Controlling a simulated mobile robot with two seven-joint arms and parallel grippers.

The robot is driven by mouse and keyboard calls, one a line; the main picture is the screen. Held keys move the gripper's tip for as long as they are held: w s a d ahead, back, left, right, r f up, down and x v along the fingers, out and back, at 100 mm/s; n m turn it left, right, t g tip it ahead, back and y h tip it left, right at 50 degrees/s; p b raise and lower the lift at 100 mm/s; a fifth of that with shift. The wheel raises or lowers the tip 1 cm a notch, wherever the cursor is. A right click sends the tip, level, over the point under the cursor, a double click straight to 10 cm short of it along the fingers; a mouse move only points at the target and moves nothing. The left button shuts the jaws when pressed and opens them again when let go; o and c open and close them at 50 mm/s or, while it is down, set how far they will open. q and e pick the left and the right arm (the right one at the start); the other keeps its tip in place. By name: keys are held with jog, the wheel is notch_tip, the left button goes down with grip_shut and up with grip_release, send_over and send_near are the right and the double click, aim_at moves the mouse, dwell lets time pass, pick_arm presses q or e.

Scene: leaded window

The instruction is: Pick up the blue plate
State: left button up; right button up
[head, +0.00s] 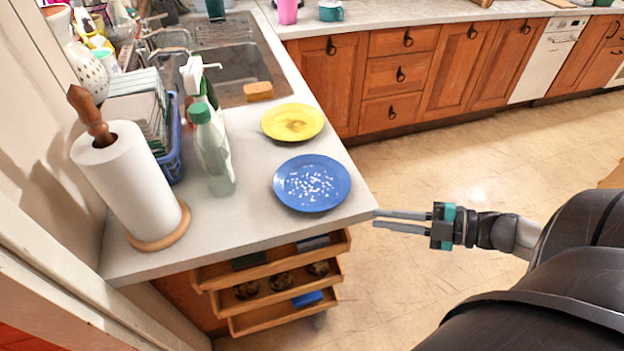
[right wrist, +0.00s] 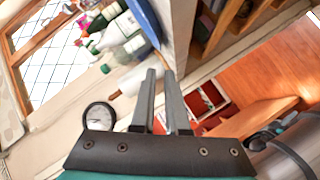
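The blue plate (head: 312,183) lies flat near the front right corner of the grey counter, with small white marks on its middle. Part of its blue edge shows at the top of the right wrist view (right wrist: 144,18). My right gripper (head: 376,218) points left, its fingertips by the counter's corner, to the right of and a little nearer than the plate, not touching the plate. Its two fingers are parallel with a narrow gap and nothing between them; the gap also shows in the right wrist view (right wrist: 160,73). My left gripper is not in view.
A yellow plate (head: 293,123) lies behind the blue one. A green-capped bottle (head: 213,155), a paper towel roll (head: 128,185) and a blue rack (head: 173,160) stand to the left. Open drawers (head: 275,280) jut out below the counter. The floor to the right is clear.

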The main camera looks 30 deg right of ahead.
jog(key=b, duration=0.2)
send_near(305, 209)
jog(key=shift+w+a+f, duration=0.35)
jog(key=shift+w, duration=0.25)
jog(key=shift+x, duration=3.2)
jog(key=shift+s, duration=0.1)
jog(key=shift+c, duration=0.4)
grip_shut()
jog(key=shift+r, duration=0.15)
